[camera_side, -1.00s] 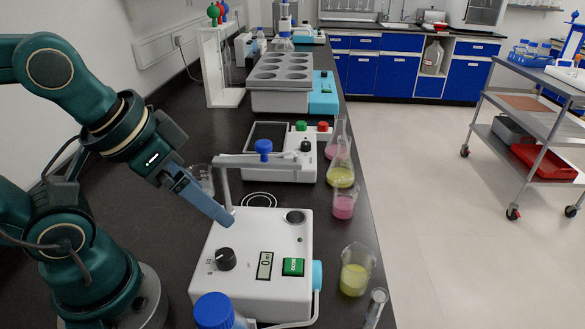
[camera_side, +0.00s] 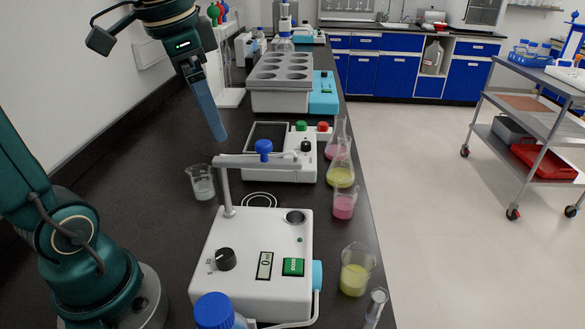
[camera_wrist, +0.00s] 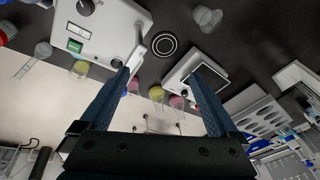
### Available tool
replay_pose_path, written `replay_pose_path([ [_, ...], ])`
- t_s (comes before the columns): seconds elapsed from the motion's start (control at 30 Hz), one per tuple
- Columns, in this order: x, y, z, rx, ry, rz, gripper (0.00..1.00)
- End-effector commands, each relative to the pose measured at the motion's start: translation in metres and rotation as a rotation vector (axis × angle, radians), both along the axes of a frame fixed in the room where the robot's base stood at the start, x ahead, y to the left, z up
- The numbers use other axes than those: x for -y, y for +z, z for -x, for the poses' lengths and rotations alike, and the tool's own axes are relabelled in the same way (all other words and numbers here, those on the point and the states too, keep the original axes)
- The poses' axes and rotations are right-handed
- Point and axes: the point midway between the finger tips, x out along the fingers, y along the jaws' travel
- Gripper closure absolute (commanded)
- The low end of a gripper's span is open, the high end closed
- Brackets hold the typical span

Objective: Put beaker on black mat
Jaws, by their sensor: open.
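A clear glass beaker (camera_side: 203,187) with pale contents stands upright on the dark bench, left of the black mat in the side view. It also shows at the top of the wrist view (camera_wrist: 207,18).
A white stirrer box (camera_side: 253,262) with an upright rod and arm stands close to the mat. Behind is another white device (camera_side: 278,165). Several flasks and beakers with pink and yellow liquid (camera_side: 341,176) line the right bench edge. The bench around the clear beaker is free.

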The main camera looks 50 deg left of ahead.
Motion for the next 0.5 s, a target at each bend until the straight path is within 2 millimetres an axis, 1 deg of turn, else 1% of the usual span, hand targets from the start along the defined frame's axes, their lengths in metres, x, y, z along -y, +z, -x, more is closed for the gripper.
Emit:
replay_pose_path([
  [0.03,-0.018,-0.001,-0.009,-0.042,-0.02,-0.006,0.04],
  [0.1,-0.039,-0.002,-0.017,-0.091,-0.068,-0.011,0.04],
  [0.2,-0.064,-0.005,-0.023,-0.143,-0.13,-0.009,0.04],
  [0.3,-0.083,-0.009,-0.026,-0.178,-0.175,-0.002,0.04],
  [0.5,-0.112,-0.017,-0.027,-0.226,-0.245,0.017,0.04],
])
